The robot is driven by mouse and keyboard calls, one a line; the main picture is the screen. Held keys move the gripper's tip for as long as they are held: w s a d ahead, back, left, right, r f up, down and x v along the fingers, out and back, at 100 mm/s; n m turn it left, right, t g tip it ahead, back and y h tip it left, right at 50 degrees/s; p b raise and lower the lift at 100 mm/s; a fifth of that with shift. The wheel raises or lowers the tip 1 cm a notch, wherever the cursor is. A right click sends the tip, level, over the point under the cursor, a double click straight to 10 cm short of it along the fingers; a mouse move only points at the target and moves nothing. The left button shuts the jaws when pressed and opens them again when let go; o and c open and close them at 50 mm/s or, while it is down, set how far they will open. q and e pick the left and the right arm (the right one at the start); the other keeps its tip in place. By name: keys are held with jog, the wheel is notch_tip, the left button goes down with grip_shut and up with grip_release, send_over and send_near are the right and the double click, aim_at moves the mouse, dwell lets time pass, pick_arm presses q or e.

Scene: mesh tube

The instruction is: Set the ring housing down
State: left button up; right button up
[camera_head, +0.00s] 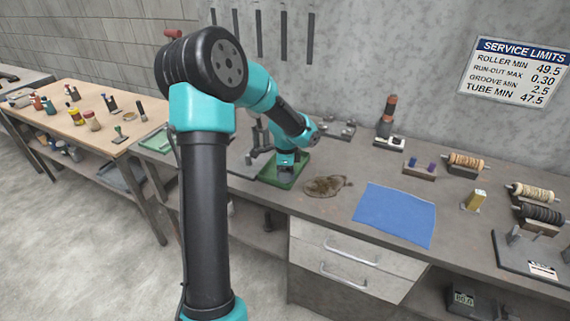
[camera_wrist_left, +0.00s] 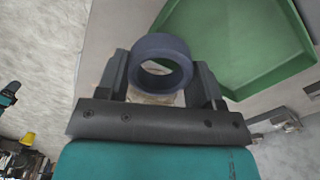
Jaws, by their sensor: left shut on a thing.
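The ring housing (camera_wrist_left: 160,43) is a dark blue-grey ring with an open bore. In the left wrist view it sits between the two fingers of my left gripper (camera_wrist_left: 162,82), which is shut on it. In the head view my left gripper (camera_head: 285,172) reaches down over the green tray (camera_head: 301,163) on the grey bench. The ring is too small to make out there. The green tray also shows in the left wrist view (camera_wrist_left: 262,80), beyond and to the right of the ring. I cannot tell how high the ring is held. My right gripper is not in view.
A brown rag (camera_head: 325,186) and a flat blue cloth (camera_head: 397,214) lie right of the tray. Rollers (camera_head: 540,214), a brass-coloured block (camera_head: 474,200) and a small block with blue pegs (camera_head: 420,168) stand farther right. A wooden side table (camera_head: 95,115) with tools is at left.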

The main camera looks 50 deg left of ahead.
pick_arm(q)
jog(key=w+a, duration=0.4)
jog(key=a, duration=0.1)
jog(key=w+a+f, duration=0.1)
jog(key=w+a, duration=0.1)
jog(key=shift+w+a, duration=0.15)
jog(key=shift+w, duration=0.15)
jog(key=shift+f, duration=1.7)
jog(key=shift+f, duration=0.15)
jog(key=o, duration=1.1)
notch_tip(320, 180, up, 12)
